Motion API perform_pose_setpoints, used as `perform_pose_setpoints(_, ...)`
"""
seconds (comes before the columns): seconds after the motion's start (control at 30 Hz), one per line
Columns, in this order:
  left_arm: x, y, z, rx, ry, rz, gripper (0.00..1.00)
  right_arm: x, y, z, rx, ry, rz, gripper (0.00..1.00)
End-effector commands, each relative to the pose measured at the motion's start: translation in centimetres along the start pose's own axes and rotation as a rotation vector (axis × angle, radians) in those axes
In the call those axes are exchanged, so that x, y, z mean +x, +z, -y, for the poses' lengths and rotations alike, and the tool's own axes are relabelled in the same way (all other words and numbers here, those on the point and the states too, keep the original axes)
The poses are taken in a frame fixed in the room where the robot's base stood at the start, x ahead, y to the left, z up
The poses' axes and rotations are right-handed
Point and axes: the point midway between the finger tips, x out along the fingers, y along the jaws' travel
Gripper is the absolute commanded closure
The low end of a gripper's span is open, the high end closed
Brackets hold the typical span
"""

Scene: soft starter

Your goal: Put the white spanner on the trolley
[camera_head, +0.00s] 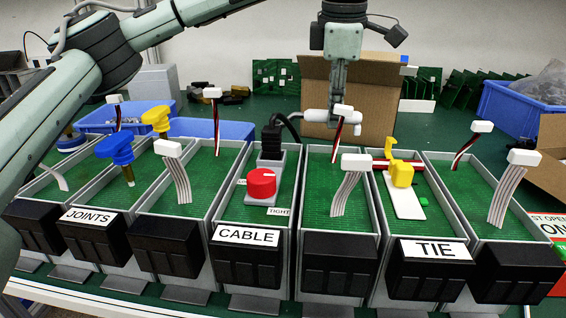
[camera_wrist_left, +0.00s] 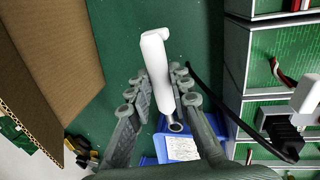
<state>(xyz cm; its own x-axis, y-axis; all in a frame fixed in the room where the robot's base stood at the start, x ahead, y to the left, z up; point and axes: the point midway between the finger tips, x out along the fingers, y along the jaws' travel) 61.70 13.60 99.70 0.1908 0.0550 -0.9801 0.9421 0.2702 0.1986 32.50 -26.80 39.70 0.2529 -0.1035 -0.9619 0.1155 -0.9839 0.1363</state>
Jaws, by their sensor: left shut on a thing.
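The white spanner (camera_wrist_left: 156,72) is a smooth white bar with a bent head at one end and a small ring at the other. My left gripper (camera_wrist_left: 158,100) is shut on it, with one finger on each side in the left wrist view. In the head view the left gripper (camera_head: 338,106) hangs down in front of the cardboard box, and the white spanner (camera_head: 316,116) sticks out to its left. A white connector on a cable partly covers the fingertips there. No trolley can be made out. My right gripper is not in view.
Open grey bins with green bottoms stand in a row, with labels such as CABLE (camera_head: 247,236) and TIE (camera_head: 436,250). White-topped cables rise from them. An open cardboard box (camera_head: 378,96) stands behind. Blue trays (camera_head: 212,129) lie behind the bins. Green boards stand at the back.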

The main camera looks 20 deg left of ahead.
Motion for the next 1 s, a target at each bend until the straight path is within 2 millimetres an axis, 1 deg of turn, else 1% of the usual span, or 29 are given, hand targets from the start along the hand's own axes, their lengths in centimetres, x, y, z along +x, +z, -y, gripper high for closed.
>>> perform_pose_setpoints(0.07, 0.7, 0.0, 0.1, 0.0, -0.001, -0.001, 1.0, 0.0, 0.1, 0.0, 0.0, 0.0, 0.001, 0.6)
perform_pose_setpoints(0.3, 4.3, -0.1, 0.9, 0.0, -0.002, -0.001, 1.0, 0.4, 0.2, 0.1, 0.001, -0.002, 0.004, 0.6)
perform_pose_setpoints(0.47, 5.8, 0.0, 1.2, 0.001, -0.001, -0.001, 1.0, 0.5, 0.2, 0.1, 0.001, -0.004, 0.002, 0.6)
perform_pose_setpoints(0.6, 8.1, -0.1, 1.7, 0.001, -0.003, -0.001, 1.0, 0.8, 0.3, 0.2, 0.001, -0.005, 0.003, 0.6)
perform_pose_setpoints(0.7, 9.4, 0.0, 1.9, 0.0, -0.002, 0.0, 1.0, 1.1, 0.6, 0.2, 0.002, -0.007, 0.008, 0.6)
perform_pose_setpoints(1.0, 9.7, 0.0, 2.0, 0.0, -0.001, 0.0, 1.0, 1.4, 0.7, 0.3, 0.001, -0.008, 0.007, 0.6)
